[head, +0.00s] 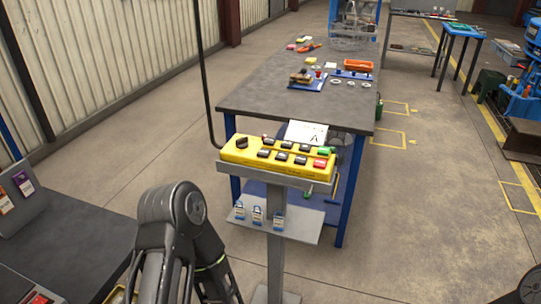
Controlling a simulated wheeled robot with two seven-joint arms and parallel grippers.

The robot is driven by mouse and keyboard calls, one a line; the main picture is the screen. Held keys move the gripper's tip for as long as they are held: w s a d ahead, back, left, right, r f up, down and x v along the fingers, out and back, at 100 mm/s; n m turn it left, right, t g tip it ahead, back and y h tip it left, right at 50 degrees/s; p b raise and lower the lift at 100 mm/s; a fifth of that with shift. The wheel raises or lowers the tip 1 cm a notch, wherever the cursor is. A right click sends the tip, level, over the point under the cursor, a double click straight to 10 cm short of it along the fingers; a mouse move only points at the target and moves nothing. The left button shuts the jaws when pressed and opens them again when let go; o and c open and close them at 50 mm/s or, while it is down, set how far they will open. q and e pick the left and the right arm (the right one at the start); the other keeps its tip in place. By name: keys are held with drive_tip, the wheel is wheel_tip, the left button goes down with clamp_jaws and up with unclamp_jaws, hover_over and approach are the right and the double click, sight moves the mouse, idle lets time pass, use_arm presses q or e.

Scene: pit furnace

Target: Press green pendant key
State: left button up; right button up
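The yellow pendant (232,158) lies on a grey stand in the middle of the head view. It carries several black keys, a black knob (242,143) at its left end, a red key (320,162) at the near right corner and a green key (325,151) at the far right corner. Nothing covers the green key. My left arm shows at the bottom, in front of and left of the stand, apart from the pendant. I see no fingertips of either gripper. Only a small piece of my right arm shows at the lower right corner.
The stand has a lower shelf (301,230) with several small padlocks. A dark table (75,245) is at the lower left. The floor right of the stand is clear.

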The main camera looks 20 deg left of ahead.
use_arm(q)
clamp_jaws()
idle(1.6)
